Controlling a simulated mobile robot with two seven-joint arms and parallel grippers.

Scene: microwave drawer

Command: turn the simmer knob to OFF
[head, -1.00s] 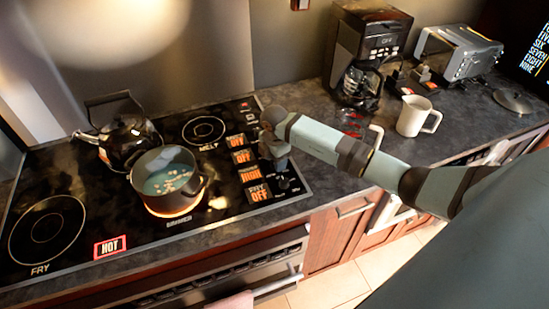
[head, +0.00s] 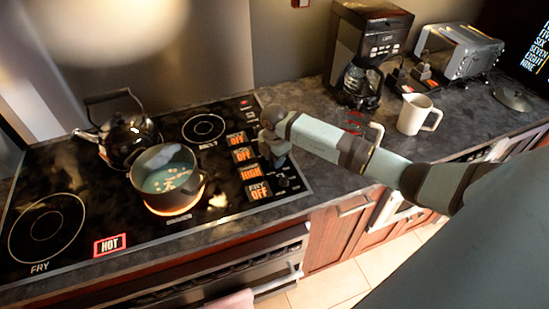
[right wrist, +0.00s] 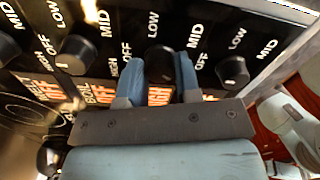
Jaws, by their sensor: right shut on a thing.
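The simmer knob (right wrist: 160,62) is a black dial, third in a row of similar knobs in the right wrist view. The fingers of my right gripper (right wrist: 158,80) are on either side of it and shut on it. The orange simmer display reads HIGH in the head view (head: 252,172) and is partly covered by a finger in the wrist view. The gripper and arm hide the simmer knob in the head view. A pot (head: 166,178) with bluish liquid and pale pieces stands on the glowing simmer burner. My left gripper is not in view.
Neighbouring knobs stand close on both sides, one to the left (right wrist: 78,55) and one to the right (right wrist: 233,70). The other displays read OFF. A kettle (head: 128,140) stands at the back left. A white mug (head: 414,115) and a coffee maker (head: 366,45) stand on the right counter.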

